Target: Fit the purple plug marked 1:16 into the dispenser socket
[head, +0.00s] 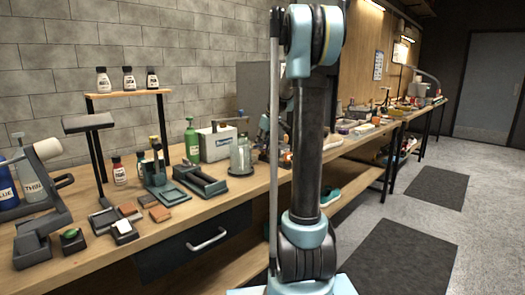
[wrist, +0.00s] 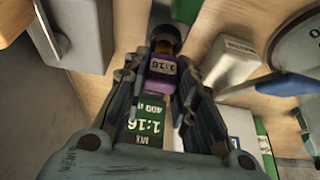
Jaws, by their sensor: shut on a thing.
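The plug sits between the two fingers. A green label (wrist: 145,125), also marked 1:16 with "MIX" and "ADD", shows between the fingers on the near side of the plug. A dark round part (wrist: 164,38) with an amber band is just past the plug. I cannot tell whether it joins the plug. I cannot make out the dispenser socket in either view. In the head view my arm hides much of the area around the gripper.
In the wrist view a pale box (wrist: 230,62), a blue-handled item (wrist: 290,86) and a round white-faced object (wrist: 303,32) lie close on the right. In the head view the wooden bench (head: 180,222) carries bottles, a white box (head: 216,143) and a clear jar (head: 241,157).

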